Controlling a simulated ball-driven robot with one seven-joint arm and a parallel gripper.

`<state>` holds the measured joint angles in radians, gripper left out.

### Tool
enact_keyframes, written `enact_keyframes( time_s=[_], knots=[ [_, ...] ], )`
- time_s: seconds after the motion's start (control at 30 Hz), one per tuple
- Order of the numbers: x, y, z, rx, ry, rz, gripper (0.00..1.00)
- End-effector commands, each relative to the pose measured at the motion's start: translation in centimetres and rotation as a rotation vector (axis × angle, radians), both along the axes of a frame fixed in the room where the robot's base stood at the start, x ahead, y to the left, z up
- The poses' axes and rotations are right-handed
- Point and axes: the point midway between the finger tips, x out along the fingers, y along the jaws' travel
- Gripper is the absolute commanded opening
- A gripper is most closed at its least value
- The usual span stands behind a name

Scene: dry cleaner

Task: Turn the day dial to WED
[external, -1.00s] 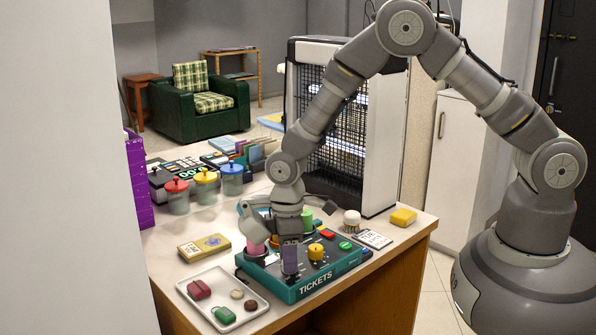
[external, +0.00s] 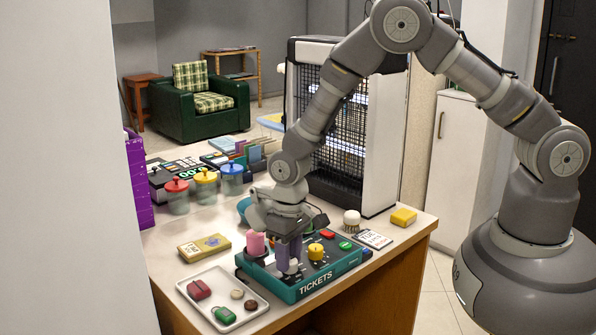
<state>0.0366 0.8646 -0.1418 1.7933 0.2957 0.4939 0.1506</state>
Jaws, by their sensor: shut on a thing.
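The teal ticket machine (external: 325,278), marked TICKETS on its front, sits on the counter with a dark top panel. My gripper (external: 289,268) points down over the left-middle of this panel. Its fingers are shut on the day dial, which they almost wholly hide; I cannot read the dial's setting. A yellow knob (external: 315,251) stands just right of the fingers. Red (external: 328,234) and green (external: 345,245) buttons lie farther right on the panel. A pink cylinder (external: 256,243) stands just left of my gripper.
A white tray (external: 243,323) with small items lies at front left, beside a yellow box (external: 204,247). A printed card (external: 373,239), a yellow block (external: 403,217) and a white-topped brush (external: 352,220) are at right. Lidded jars (external: 206,190) stand behind.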

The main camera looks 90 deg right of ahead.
Motion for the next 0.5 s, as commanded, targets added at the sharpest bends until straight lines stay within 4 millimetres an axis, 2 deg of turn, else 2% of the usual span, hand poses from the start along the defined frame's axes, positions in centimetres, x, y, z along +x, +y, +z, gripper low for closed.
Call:
enact_keyframes(
  time_s=[0.5],
  knots=[
    [0.12, -0.03, 0.09, -0.001, -0.004, -0.051, 0.05]
  ],
)
